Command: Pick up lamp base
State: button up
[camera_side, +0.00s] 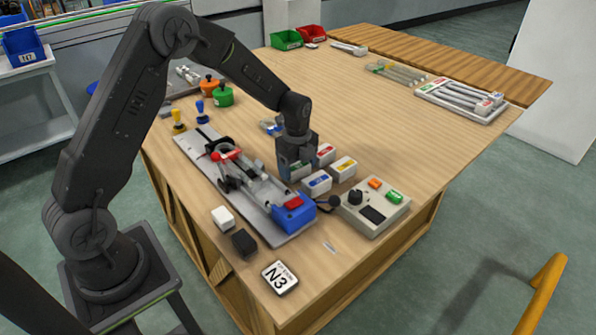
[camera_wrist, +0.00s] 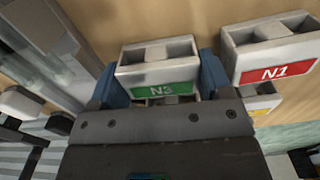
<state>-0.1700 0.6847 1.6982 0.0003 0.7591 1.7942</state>
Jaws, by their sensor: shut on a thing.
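My gripper (camera_side: 297,165) points down over the table among the small white lamp bases. In the wrist view its blue fingers stand on both sides of the white lamp base with the green N3 label (camera_wrist: 160,72), and it is shut on that base. The base looks upright, but I cannot tell whether it touches the table. In the side view the gripper hides most of it. The red-labelled N1 base (camera_wrist: 278,50) stands apart to its right; it also shows in the side view (camera_side: 325,153). A yellow-labelled base (camera_side: 343,167) and a blue-labelled base (camera_side: 317,182) stand nearby.
A long grey fixture (camera_side: 230,170) with a blue end block (camera_side: 293,214) lies to the left. A control box (camera_side: 375,207) with a knob stands at the front right. An N3 card (camera_side: 279,278) lies at the near corner. The table's middle and back are mostly clear.

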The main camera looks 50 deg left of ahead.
jog(key=shift+r, duration=0.1)
jog(key=shift+r, duration=0.5)
notch_tip(320, 180, up, 3)
jog(key=shift+w+f, duration=0.1)
jog(key=s+a+r, duration=0.6)
jog(key=a+r, duration=0.1)
jog(key=a, duration=0.2)
send_over(271, 198)
notch_tip(271, 198, down, 2)
jog(key=f, duration=0.1)
jog(key=shift+n, duration=0.3)
jog(key=shift+f, duration=3.3)
jog(key=o, duration=1)
